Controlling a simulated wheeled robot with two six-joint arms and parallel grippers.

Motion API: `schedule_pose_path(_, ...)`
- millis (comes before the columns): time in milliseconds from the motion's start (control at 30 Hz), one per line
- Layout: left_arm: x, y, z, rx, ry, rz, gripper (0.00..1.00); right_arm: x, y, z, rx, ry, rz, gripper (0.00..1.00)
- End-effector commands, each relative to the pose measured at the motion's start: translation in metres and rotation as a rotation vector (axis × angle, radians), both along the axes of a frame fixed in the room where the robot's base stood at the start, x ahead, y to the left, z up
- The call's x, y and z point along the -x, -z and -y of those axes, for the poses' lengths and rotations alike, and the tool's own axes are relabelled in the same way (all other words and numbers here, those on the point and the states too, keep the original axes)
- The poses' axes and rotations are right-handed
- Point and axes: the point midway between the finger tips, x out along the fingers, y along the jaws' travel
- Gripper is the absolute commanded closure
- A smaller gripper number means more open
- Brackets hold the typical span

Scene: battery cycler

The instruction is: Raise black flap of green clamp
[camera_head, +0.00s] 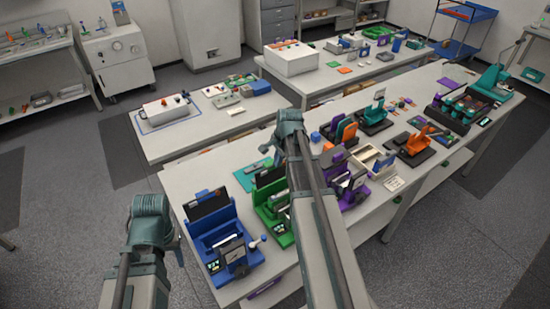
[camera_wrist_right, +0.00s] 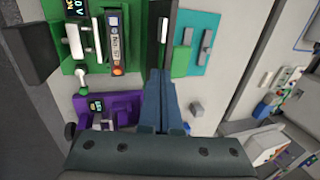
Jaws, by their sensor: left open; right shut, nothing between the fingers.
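The green clamp (camera_head: 265,218) stands on the front bench, partly hidden by my right arm in the head view. Its black flap (camera_head: 270,180) stands at the back of the clamp. In the right wrist view the green clamp (camera_wrist_right: 135,62) holds a grey cell with an orange end (camera_wrist_right: 116,45). A narrow dark strip at its right side (camera_wrist_right: 153,45) looks like the flap seen near edge-on. My right gripper (camera_wrist_right: 166,80) is shut and empty, its fingertips close to the strip's lower end; contact cannot be told. My left gripper (camera_head: 177,250) is open, left of the bench.
A blue clamp (camera_head: 213,235) stands left of the green one. A purple clamp (camera_head: 348,188) stands on the other side; purple also shows in the wrist view (camera_wrist_right: 125,106). A teal mat (camera_wrist_right: 205,65) lies behind the green clamp. Free bench surface lies behind the clamps.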

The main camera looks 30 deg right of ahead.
Motion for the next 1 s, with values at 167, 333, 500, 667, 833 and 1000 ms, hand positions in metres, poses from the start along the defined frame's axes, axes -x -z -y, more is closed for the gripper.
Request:
schedule_pose_path(167, 0.0, -0.024, 0.0, 0.0, 0.002, -0.001, 0.5, 0.016, -0.024, 0.0, 0.001, -0.003, 0.001, 1.0)
schedule_pose_path(333, 0.0, -0.052, 0.0, -0.001, 0.004, -0.002, 0.5, 0.02, -0.052, 0.0, -0.001, -0.002, 0.001, 1.0)
schedule_pose_path(500, 0.001, -0.078, 0.0, 0.0, 0.0, -0.003, 0.5, 0.024, -0.078, 0.0, -0.001, -0.002, 0.001, 1.0)
schedule_pose_path(667, 0.001, -0.098, 0.0, 0.0, -0.011, -0.003, 0.5, 0.027, -0.098, 0.001, -0.001, -0.002, 0.001, 1.0)
schedule_pose_path(833, 0.001, -0.104, 0.0, 0.001, -0.019, -0.003, 0.5, 0.029, -0.104, 0.001, -0.001, -0.002, 0.001, 1.0)
schedule_pose_path(1000, 0.001, -0.101, 0.0, 0.001, -0.02, -0.003, 0.5, 0.036, -0.102, 0.001, -0.001, -0.001, 0.006, 1.0)
